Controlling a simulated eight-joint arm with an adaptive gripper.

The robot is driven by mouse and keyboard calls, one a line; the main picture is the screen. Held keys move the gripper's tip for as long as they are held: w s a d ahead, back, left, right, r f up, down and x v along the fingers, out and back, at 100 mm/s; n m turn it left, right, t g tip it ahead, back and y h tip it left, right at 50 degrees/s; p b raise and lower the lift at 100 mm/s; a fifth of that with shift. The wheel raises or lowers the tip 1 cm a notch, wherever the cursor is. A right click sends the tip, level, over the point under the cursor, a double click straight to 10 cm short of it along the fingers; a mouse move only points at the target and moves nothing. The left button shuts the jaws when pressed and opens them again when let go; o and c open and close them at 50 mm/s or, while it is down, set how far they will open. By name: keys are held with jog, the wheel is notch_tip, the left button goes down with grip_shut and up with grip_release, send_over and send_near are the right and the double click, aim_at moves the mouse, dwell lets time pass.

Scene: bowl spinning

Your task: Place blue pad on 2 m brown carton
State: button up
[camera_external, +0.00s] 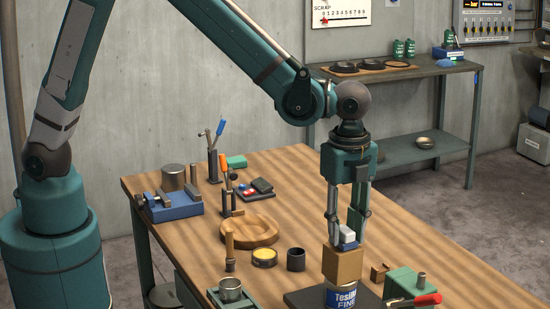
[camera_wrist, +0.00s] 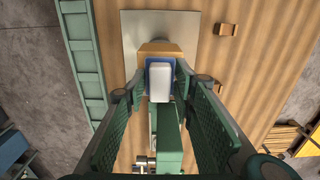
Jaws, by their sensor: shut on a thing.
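The blue pad (camera_external: 348,246) has a white block on top and sits between the fingers of my gripper (camera_external: 345,241). My gripper is shut on it, and in the wrist view (camera_wrist: 160,76) the fingers flank the blue pad (camera_wrist: 148,76). The brown carton (camera_external: 343,264) is directly below the pad, and its far part shows in the wrist view (camera_wrist: 160,48). Whether the pad touches the carton's top or hovers slightly above it, I cannot tell. The carton stands on a blue-and-white labelled can (camera_external: 341,297), whose lower part is cut off by the frame.
A dark flat plate (camera_external: 301,298) lies under the can. A green block (camera_external: 410,284) and a red-handled tool (camera_external: 425,299) are close on the right. A small brown bracket (camera_external: 379,272) is nearby.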

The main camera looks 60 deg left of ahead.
aim_at(345, 229)
jog(key=shift+f, duration=0.15)
jog(key=o, duration=0.8)
jog(key=shift+r+b, duration=0.3)
jog(key=shift+r, duration=5.85)
